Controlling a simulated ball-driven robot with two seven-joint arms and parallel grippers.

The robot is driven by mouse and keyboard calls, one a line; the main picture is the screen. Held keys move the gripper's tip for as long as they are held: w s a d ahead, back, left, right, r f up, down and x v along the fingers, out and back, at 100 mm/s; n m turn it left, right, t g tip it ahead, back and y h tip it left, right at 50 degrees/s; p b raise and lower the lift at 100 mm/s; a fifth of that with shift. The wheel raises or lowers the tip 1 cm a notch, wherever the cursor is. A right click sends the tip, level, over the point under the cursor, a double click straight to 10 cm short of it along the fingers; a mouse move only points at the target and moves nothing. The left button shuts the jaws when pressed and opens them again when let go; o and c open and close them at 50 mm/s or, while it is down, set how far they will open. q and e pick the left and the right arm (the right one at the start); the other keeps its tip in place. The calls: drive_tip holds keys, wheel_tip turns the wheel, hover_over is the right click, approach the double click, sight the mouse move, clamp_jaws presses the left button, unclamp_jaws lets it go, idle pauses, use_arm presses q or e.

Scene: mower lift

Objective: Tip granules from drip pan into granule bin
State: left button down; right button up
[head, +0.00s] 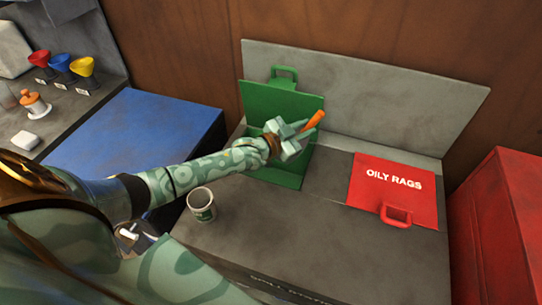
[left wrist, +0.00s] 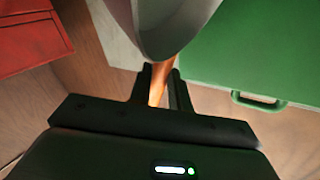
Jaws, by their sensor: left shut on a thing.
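My left gripper (head: 291,138) is over the opening of a green bin (head: 283,176), whose green lid (head: 270,104) stands open behind it. No label shows on this bin. The gripper is shut on an orange handle (head: 314,121), which sticks out to the upper right. In the left wrist view the fingers (left wrist: 160,82) close on this handle (left wrist: 157,88), and a rounded grey piece (left wrist: 172,28) is at its far end. I take this to be the drip pan; its inside is hidden. No granules can be made out. My right gripper is not in view.
A cup with a green label (head: 201,203) stands on the grey bench top (head: 280,228) near my left forearm. A red "OILY RAGS" lid (head: 394,188) lies shut to the right. A grey upright panel (head: 380,105) stands behind. A red cabinet (head: 505,225) is at far right.

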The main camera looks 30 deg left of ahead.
use_arm(q)
drive_tip(key=shift+a, duration=0.2)
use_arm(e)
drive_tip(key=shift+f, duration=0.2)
use_arm(q)
drive_tip(key=shift+s+a+r+n+b, duration=0.1)
drive_tip(key=shift+a+r+n+b, duration=0.15)
drive_tip(key=shift+n+b, duration=0.1)
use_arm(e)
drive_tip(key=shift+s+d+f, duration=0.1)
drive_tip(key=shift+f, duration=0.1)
use_arm(q)
drive_tip(key=shift+a+r+t, duration=0.1)
drive_tip(key=shift+a+t, duration=0.1)
drive_tip(key=shift+t, duration=0.1)
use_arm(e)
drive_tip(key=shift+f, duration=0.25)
use_arm(q)
drive_tip(key=shift+s+a+r+n+t+h+b, duration=0.15)
drive_tip(key=shift+a+r+n+t+b, duration=0.2)
drive_tip(key=shift+a+b, duration=0.3)
drive_tip(key=shift+s+a+r+n+t+h+b, duration=0.15)
drive_tip(key=shift+a+n+b, duration=0.3)
drive_tip(key=shift+b, duration=0.3)
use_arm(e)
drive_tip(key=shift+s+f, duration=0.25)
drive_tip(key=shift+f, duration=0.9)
